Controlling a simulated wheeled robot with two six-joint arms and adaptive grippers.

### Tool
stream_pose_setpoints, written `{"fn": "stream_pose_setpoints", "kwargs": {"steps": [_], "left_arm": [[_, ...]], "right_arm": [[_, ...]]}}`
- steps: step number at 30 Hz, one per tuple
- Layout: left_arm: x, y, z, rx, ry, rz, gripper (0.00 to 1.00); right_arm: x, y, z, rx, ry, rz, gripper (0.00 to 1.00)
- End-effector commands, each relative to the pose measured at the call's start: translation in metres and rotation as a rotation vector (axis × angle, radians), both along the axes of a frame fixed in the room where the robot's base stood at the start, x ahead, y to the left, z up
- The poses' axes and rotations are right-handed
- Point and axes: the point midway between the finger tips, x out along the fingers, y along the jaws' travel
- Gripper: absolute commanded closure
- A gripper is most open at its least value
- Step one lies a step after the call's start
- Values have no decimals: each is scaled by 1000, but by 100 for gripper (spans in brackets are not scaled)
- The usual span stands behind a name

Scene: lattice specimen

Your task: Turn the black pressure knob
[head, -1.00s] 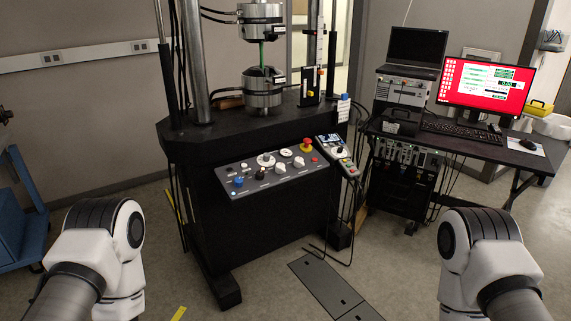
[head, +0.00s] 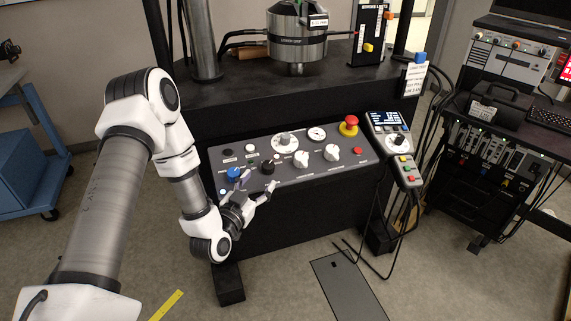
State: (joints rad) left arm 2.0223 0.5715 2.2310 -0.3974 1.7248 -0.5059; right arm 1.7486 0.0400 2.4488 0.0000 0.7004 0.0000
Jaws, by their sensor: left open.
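The black pressure knob (head: 267,166) sits on the sloped grey control panel (head: 318,170) on the front of the black test machine. My left gripper (head: 261,181) is open, just below and in front of the black knob, with its fingers pointing up toward it. The fingers look spread on either side below the knob. I cannot tell whether either finger touches it. A blue knob (head: 234,173) is close to the left of the gripper. My right gripper is not in view.
A handheld control box (head: 396,146) with hanging cables is at the panel's right end. The floor in front is mostly clear.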

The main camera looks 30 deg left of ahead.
Motion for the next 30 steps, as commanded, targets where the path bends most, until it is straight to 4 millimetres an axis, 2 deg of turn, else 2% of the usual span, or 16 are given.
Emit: {"fn": "stream_pose_setpoints", "kwargs": {"steps": [5, 15, 18, 24, 25, 30], "left_arm": [[11, 1, 2, 1, -9, -1, 38], [71, 8, 2, 2, -8, -1, 38], [78, 9, 1, 0, -6, -1, 38], [79, 9, 1, -1, -5, 0, 38], [79, 9, 1, -1, -5, 0, 42], [79, 9, 1, -1, -5, -1, 99]], "right_arm": [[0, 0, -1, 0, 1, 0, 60], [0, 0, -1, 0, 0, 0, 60], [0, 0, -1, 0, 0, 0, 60], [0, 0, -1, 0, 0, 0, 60], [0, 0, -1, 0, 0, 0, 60], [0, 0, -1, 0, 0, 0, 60]]}}
